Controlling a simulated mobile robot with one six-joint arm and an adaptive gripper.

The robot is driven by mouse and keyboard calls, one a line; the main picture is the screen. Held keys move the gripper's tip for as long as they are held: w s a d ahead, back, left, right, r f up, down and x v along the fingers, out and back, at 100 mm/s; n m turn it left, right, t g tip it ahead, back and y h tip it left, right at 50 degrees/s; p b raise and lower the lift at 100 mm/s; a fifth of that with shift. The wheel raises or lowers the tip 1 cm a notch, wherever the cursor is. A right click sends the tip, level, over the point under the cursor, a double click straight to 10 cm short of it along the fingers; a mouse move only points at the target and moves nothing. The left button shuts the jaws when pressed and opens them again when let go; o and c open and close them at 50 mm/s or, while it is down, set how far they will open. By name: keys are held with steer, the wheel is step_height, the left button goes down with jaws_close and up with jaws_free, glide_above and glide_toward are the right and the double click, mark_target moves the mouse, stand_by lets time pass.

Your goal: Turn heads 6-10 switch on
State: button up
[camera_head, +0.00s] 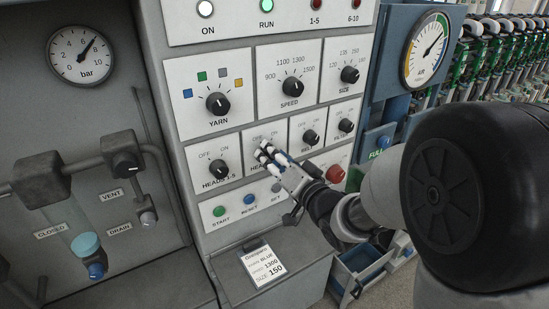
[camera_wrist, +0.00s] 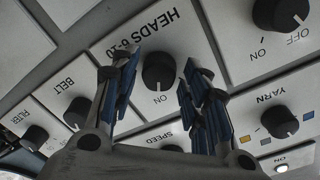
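The heads 6-10 switch is a round black knob (camera_wrist: 158,72) on a light plate, seen in the wrist view with its label above it and ON below it. My gripper (camera_wrist: 157,75) is open, with one blue-padded finger on each side of the knob and visible gaps between. The red 6-10 lamp (camera_head: 355,4) at the top looks dark.
The heads 1-5 knob (camera_head: 219,169) is to the left and the belt knob (camera_head: 310,137) to the right. The yarn knob (camera_head: 218,104) and speed knob (camera_head: 293,87) are above. Below are the green start button (camera_head: 220,211), blue reset button (camera_head: 249,200) and a red button (camera_head: 335,173).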

steer(key=shift+o, duration=0.5)
steer(key=v, duration=0.7)
steer(key=shift+s, duration=0.25)
steer(key=shift+w+d, duration=0.1)
steer(key=shift+d, duration=0.15)
steer(key=s+d+g+h, duration=0.3)
steer(key=s+d+h, duration=0.3)
steer(key=d+h, duration=0.45)
steer(key=s+d+f+n+g, duration=0.1)
steer(key=s+g, duration=0.2)
steer(key=s, duration=0.7)
steer(key=s+d+f+n+g, duration=0.1)
steer(key=s+g, duration=0.3)
steer(key=s, duration=0.7)
steer(key=shift+s+f+y, duration=0.25)
steer(key=shift+f+y, duration=0.2)
steer(key=shift+f, duration=0.3)
